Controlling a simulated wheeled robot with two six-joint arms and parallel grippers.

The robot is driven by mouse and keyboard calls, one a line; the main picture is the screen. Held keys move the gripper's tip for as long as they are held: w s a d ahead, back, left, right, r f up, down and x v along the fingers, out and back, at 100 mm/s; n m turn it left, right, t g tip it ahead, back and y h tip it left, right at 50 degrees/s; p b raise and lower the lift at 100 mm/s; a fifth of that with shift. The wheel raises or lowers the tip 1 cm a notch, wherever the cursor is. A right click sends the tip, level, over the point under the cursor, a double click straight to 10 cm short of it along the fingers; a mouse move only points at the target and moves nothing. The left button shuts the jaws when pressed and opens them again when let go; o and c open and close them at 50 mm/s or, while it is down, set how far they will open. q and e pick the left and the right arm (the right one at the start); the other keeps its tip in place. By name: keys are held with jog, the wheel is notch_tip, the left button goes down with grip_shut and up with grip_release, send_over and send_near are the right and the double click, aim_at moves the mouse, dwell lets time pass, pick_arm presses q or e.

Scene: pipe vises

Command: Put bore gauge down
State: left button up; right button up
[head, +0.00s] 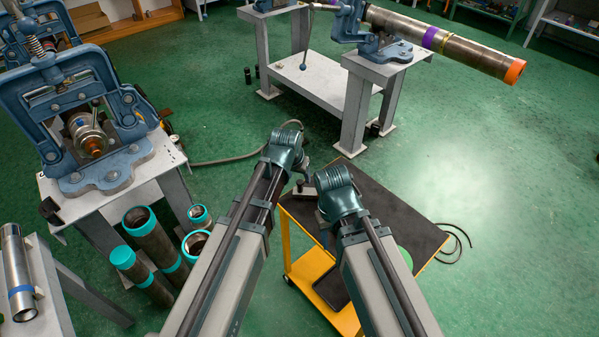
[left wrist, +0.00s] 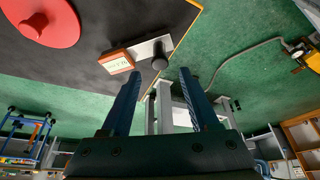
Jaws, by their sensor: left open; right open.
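A small gauge-like instrument, seemingly the bore gauge, lies on the black top of the yellow cart (head: 400,205). In the left wrist view it shows an orange-edged display box (left wrist: 118,62), a grey bar and a dark round knob (left wrist: 159,62). In the head view a small grey part (head: 301,190) shows there, partly hidden by my arms. My left gripper (left wrist: 160,76) is open, its fingers apart and nothing held between them. In the head view my left gripper (head: 300,164) hangs by the cart's far left corner. My right gripper (head: 335,183) is over the cart, its fingertips mostly hidden.
A red disc (left wrist: 40,22) lies on the cart top. A blue pipe vise (head: 85,120) stands on a bench at left, with teal-capped pipes (head: 150,240) below. Another vise bench (head: 375,70) holds a long pipe (head: 450,48) behind.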

pick_arm(q)
jog(key=d+p+v, duration=0.1)
jog(key=p+v, duration=0.4)
jog(key=v, duration=0.2)
jog(key=s+f+g+y, duration=0.1)
jog(key=s+g, duration=0.1)
jog(key=s, duration=0.6)
jog(key=s+a+f+g+y, duration=0.1)
jog(key=s+g, duration=0.1)
jog(key=s, duration=0.7)
jog(key=shift+s+a+m+g+y, duration=0.2)
jog(key=shift+s+m+g+y, duration=0.1)
jog(key=shift+s+m, duration=0.1)
jog(key=shift+w, duration=0.1)
